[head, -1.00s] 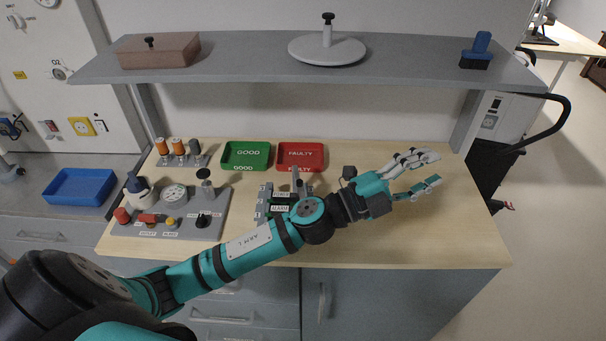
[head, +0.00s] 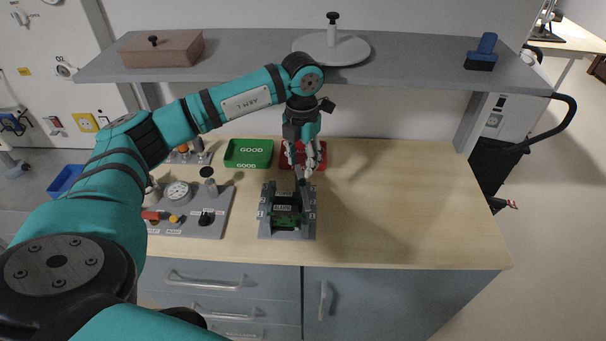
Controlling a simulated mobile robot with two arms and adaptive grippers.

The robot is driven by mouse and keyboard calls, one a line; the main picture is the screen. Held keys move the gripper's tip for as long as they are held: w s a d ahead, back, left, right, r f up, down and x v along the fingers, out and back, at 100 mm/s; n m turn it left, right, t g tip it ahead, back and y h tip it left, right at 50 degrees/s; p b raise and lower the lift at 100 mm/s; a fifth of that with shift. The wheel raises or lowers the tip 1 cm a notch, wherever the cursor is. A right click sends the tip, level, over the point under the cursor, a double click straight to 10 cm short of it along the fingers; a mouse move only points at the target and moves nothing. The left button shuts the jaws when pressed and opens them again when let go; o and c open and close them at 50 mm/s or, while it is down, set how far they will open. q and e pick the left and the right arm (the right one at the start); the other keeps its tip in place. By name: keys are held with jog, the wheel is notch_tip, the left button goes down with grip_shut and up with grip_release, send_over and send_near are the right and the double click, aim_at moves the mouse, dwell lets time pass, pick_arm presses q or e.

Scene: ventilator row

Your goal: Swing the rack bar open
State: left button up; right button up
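The grey rack (head: 266,222) stands on the wooden bench, with dark labelled modules and a green board (head: 285,219) in it. My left arm reaches over from the left, and my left gripper (head: 304,174) points down at the rack's back right. Its fingertips are at or close to a dark upright piece (head: 302,184) there, which may be part of the rack bar. The fingers cover much of this spot, so I cannot tell whether they touch or grip it. The bar's position is not clear. My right gripper is not in view.
A green GOOD tray (head: 247,153) and a partly hidden red tray (head: 318,148) lie behind the rack. A grey panel (head: 190,226) with a gauge and knobs stands left. A shelf (head: 420,68) overhangs the bench. The bench (head: 410,210) is clear on the right.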

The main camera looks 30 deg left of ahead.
aim_at(303, 180)
pick_arm(q)
notch_tip(303, 180, down, 5)
jog(key=shift+r+p, duration=0.1)
jog(key=shift+p, duration=0.7)
jog(key=shift+f, duration=0.5)
grip_shut()
